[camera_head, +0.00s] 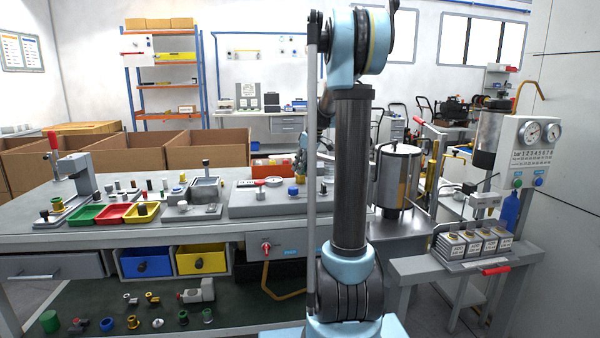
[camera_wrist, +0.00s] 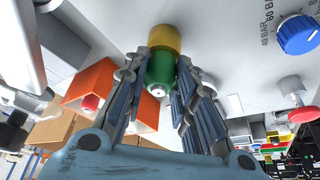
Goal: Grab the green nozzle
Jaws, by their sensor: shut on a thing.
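The green nozzle (camera_wrist: 160,72) is in the upper middle of the wrist view. It is joined to a yellow fitting (camera_wrist: 165,39) at the grey surface of a test unit. My gripper (camera_wrist: 163,62) has one finger on each side of the nozzle and is shut on it. The nozzle's sides are partly covered by the fingers.
A blue pressure knob (camera_wrist: 297,35) and a red knob (camera_wrist: 301,114) stick out right of my gripper. An orange bin (camera_wrist: 92,88) is to the left. In the head view, the grey workbench (camera_head: 150,236) holds coloured trays, fixtures and a gauge panel (camera_head: 262,204). A metal cylinder (camera_head: 398,178) stands right of my arm.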

